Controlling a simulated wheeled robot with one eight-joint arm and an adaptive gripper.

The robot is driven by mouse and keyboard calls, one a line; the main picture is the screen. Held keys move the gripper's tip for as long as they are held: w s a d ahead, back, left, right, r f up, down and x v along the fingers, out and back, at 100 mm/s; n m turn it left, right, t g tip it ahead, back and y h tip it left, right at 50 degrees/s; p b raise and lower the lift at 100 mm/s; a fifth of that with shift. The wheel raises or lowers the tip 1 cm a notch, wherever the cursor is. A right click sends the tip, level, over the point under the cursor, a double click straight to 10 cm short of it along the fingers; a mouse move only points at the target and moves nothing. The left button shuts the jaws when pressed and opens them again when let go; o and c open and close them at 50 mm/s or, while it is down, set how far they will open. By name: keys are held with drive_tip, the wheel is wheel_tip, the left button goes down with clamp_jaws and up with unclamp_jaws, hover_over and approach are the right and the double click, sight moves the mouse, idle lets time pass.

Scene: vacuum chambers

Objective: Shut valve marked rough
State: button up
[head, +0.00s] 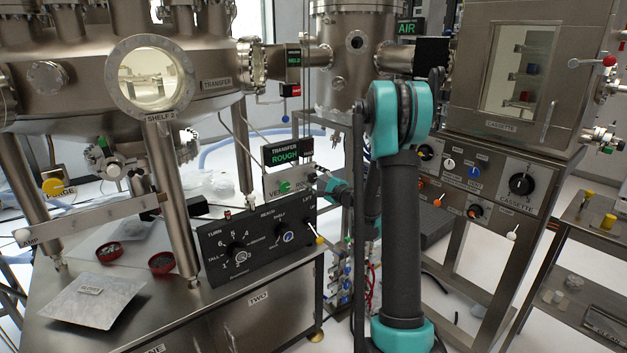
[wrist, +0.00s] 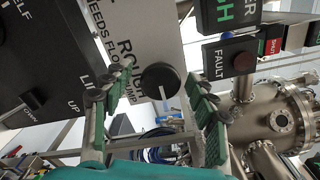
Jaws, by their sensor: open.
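The valve marked ROUGH has a round black knob (wrist: 160,79) in the wrist view, on a pale panel (wrist: 145,30) lettered ROUGH. A thin pale pointer or stem shows below the knob.
A lit green TRANSFER ROUGH sign (head: 286,152) hangs above the panel. The black control box (head: 258,243) with levers stands in front. Steel chambers (head: 351,60) rise behind.

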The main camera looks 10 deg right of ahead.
drive_tip(key=v, duration=1.2)
drive_tip(key=s+a+f+n+g+h, duration=0.1)
drive_tip(key=s+a+f+n+g, duration=0.3)
drive_tip(key=s, duration=0.4)
drive_tip(key=s+a+f+n+g+h, duration=0.1)
drive_tip(key=s+a+f+n+g, duration=0.35)
drive_tip(key=s, duration=0.45)
drive_tip(key=s+d+f+n+g+h, duration=0.1)
drive_tip(key=s+d+f+n+h, duration=0.1)
drive_tip(key=s, duration=0.6)
drive_tip(key=s+d+f+n+g+h, duration=0.2)
drive_tip(key=s+d+f+n+h, duration=0.1)
drive_tip(key=s+d+n+h, duration=0.2)
drive_tip(key=s+n, duration=0.2)
drive_tip(key=s, duration=0.2)
drive_tip(key=shift+s, duration=0.1)
